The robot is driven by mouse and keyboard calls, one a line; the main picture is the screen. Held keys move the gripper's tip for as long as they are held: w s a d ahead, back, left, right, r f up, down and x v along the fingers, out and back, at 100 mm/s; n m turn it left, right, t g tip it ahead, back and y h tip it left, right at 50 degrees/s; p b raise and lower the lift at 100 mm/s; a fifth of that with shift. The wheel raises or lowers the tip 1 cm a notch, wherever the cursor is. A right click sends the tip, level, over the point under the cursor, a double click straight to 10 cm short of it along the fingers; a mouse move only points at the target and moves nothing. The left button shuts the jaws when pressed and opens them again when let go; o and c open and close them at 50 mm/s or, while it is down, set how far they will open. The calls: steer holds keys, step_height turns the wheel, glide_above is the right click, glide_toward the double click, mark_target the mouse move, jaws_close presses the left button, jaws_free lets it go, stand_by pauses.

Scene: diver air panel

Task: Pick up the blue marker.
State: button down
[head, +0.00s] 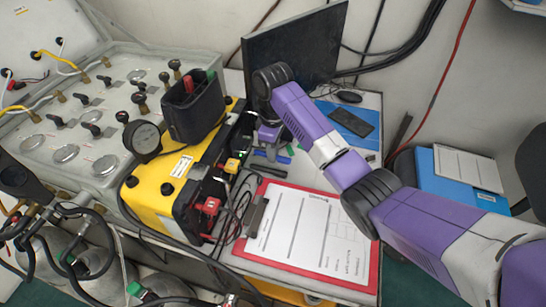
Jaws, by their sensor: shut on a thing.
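My gripper (271,153) points down at the table, between the yellow case and the clipboard. It is small and partly hidden by my own arm. Its dark fingers are shut on a small blue thing, which looks like the blue marker (284,159); only a short piece of blue shows beside the fingers. Whether the marker touches the table, I cannot tell. A small green thing (290,150) shows close by on the right.
A yellow case (150,197) with a black holder (192,108) containing red and green items stands left. A red clipboard (310,230) lies in front, a monitor (295,50) stands behind, and a phone (350,122) lies right. Cables (235,205) run beside the case.

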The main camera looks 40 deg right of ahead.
step_height(320, 180, up, 18)
steer(key=p, duration=0.9)
steer(key=c, duration=1.9)
jaws_free()
jaws_close()
steer(key=shift+s+f, duration=0.1)
